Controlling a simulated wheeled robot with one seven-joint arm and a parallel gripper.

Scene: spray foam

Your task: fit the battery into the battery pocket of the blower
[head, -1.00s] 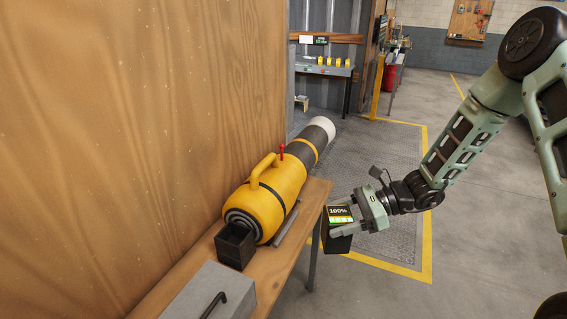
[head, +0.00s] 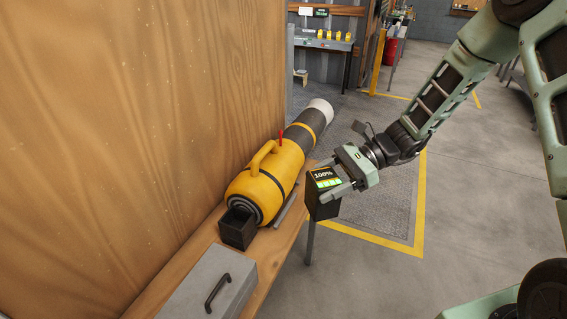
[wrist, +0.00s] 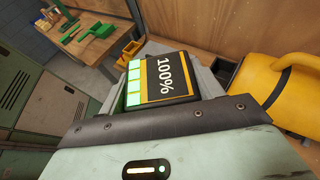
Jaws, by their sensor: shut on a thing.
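The battery (head: 322,206) is a black block whose top display reads 100% with green bars. My gripper (head: 333,188) is shut on it and holds it upright in the air, just off the right edge of the bench. The battery's display (wrist: 160,78) also fills the middle of the wrist view. The yellow and black blower (head: 268,180) lies on the bench, to the left of my gripper. Its black, open-topped battery pocket (head: 238,229) is at its near end. The pocket's inside is dark. In the wrist view the blower (wrist: 288,75) is at the right.
The narrow wooden bench (head: 270,262) runs along a tall wooden panel (head: 130,110) on the left. A grey box with a black handle (head: 208,288) stands in front of the pocket. A dark bar (head: 286,208) lies beside the blower. Open floor is to the right.

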